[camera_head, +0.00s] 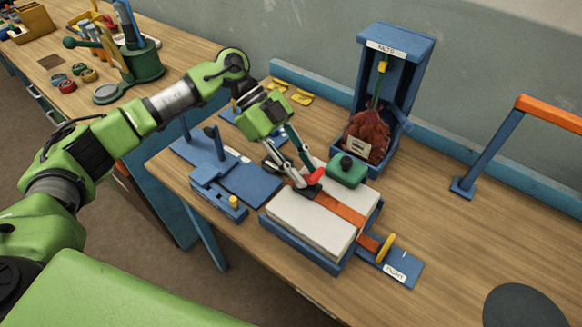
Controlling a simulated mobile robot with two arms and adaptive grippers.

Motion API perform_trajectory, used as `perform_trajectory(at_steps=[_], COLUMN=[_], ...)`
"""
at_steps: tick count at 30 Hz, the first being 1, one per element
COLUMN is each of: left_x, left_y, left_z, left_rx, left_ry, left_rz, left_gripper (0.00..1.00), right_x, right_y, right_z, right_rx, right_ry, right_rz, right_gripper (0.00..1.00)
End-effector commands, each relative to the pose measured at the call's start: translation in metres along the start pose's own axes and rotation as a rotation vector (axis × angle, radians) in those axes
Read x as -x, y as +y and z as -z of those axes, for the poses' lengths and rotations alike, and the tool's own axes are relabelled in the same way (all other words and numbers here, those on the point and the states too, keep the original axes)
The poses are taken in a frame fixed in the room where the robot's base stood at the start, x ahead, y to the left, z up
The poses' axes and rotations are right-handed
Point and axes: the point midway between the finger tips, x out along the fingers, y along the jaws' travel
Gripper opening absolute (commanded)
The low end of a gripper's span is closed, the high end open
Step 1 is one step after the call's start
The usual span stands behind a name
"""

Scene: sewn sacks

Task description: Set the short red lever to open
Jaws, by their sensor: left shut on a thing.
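The short red lever (317,175) shows as a small red piece above the far edge of a white pad, beside a green block with a black knob (347,175). My left gripper (310,184) reaches down from the left and is shut on the red lever. Its dark fingertips hide part of the lever and its base, so I cannot tell the lever's exact setting. The white pad (300,222) lies in a blue tray with an orange strip (345,210) across it. My right gripper is not in view.
A blue upright frame (418,60) holding a dark red sack (366,138) stands behind. A blue fixture (215,187) with a yellow peg is left. An orange-topped bar (545,112) rises at right. The wooden table between is clear.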

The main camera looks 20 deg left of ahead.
Motion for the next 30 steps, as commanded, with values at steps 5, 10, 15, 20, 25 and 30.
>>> perform_trajectory(at_steps=[5,10,15,20,25,30], left_x=[0.002,0.004,0.006,0.007,0.008,0.008], left_y=[-0.003,-0.003,-0.003,-0.003,-0.002,-0.002], left_z=[-0.004,-0.008,-0.010,-0.011,-0.011,-0.011], left_rx=[0.005,0.005,0.002,0.001,0.001,0.001], left_ry=[0.145,0.257,0.335,0.376,0.394,0.396], left_rz=[0.005,0.006,0.005,0.005,0.004,0.003], left_gripper=[0.00,0.00,0.00,0.00,0.00,0.00], right_x=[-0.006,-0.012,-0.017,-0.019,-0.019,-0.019], right_y=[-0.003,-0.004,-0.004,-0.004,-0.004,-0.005], right_z=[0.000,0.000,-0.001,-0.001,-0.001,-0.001], right_rx=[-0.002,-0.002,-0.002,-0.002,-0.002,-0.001], right_ry=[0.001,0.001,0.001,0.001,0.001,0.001], right_rz=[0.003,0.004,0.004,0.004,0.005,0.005], right_gripper=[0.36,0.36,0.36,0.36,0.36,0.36])
